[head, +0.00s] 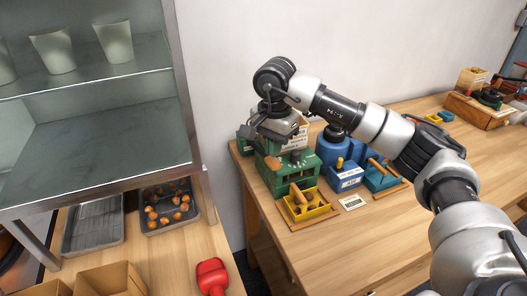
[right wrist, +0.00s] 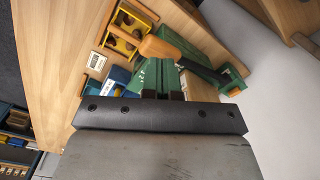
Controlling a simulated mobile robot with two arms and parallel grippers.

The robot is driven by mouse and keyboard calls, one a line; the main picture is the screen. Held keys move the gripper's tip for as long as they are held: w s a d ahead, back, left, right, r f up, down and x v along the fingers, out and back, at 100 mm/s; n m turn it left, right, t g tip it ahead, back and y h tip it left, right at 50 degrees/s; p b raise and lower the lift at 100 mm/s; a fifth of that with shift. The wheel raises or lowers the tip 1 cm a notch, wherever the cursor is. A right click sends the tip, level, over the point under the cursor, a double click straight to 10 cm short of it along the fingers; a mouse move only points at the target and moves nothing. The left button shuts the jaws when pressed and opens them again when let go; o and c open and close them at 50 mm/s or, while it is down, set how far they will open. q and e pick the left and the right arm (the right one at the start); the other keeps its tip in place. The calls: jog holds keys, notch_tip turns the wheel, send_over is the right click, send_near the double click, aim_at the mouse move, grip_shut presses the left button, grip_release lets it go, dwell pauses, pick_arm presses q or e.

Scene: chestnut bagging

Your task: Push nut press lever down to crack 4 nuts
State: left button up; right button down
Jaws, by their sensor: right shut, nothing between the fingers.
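The green nut press (head: 290,178) stands on the wooden table, near its left edge. Its lever has a wooden handle (head: 273,163); in the right wrist view the handle (right wrist: 160,47) sits on a black rod (right wrist: 204,70). A yellow tray (head: 322,210) at the front of the press holds brown nuts; I cannot tell whether they are cracked. My right gripper (head: 287,136) is above the press. In the right wrist view its fingers (right wrist: 162,95) are shut and empty, with the handle beyond their tips. I cannot tell whether they touch the lever. My left gripper is not in view.
A blue machine (head: 346,178) stands right of the press, with a small white card (head: 352,203) in front. A dark tray of chestnuts (head: 152,228) and a red object (head: 211,275) lie on the left table. A shelf unit (head: 95,150) rises at left.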

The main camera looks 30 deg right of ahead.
aim_at(273, 161)
jog(key=shift+f+b, duration=0.6)
jog(key=shift+f, duration=0.45)
jog(key=shift+f+b, duration=0.85)
jog(key=shift+f, duration=0.25)
jog(key=shift+s+f+b, duration=0.2)
jog(key=shift+f+b, duration=0.65)
jog(key=shift+f, duration=0.25)
